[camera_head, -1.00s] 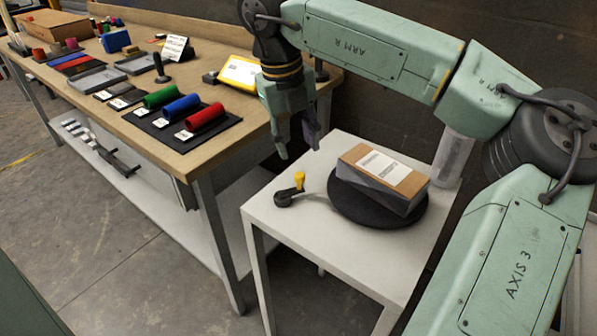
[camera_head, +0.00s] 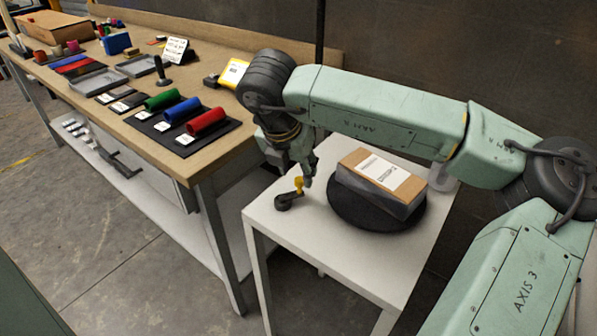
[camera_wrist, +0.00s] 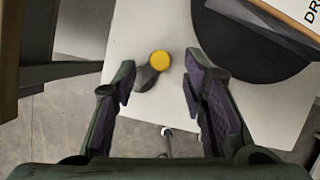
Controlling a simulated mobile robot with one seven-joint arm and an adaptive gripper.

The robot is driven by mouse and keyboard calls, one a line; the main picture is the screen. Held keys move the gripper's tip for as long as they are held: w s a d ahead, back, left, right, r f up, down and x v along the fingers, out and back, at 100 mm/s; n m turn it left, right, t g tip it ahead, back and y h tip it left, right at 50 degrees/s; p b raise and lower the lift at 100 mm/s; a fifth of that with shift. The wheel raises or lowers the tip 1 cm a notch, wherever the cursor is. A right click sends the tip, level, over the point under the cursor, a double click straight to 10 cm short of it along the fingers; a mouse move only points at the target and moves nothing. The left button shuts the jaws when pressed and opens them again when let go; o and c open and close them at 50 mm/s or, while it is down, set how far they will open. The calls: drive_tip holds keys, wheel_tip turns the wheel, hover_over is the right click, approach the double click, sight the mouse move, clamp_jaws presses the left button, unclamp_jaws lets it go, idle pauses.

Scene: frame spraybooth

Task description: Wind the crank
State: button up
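The crank (camera_head: 287,200) is a small dark arm with an upright yellow knob (camera_head: 298,184), set on the white side table (camera_head: 278,225). In the wrist view, the knob (camera_wrist: 160,60) appears between my two fingertips, with the dark crank arm (camera_wrist: 146,77) below and left of it. My gripper (camera_head: 297,170) points down just over the knob. It is open, with a gap on both sides of the knob in the wrist view (camera_wrist: 158,66). Whether the fingertips are down level with the knob I cannot tell.
A black round turntable (camera_head: 372,215) stands right of the crank and carries a brown-and-grey box (camera_head: 380,180). The workbench (camera_head: 240,135) at left holds coloured rollers (camera_head: 182,110) and trays. The side table's front left is clear.

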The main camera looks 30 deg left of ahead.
sight(299, 179)
drive_tip(key=shift+p+x, duration=0.3)
drive_tip(key=shift+x, duration=1.5)
drive_tip(key=shift+c, duration=0.6)
clamp_jaws()
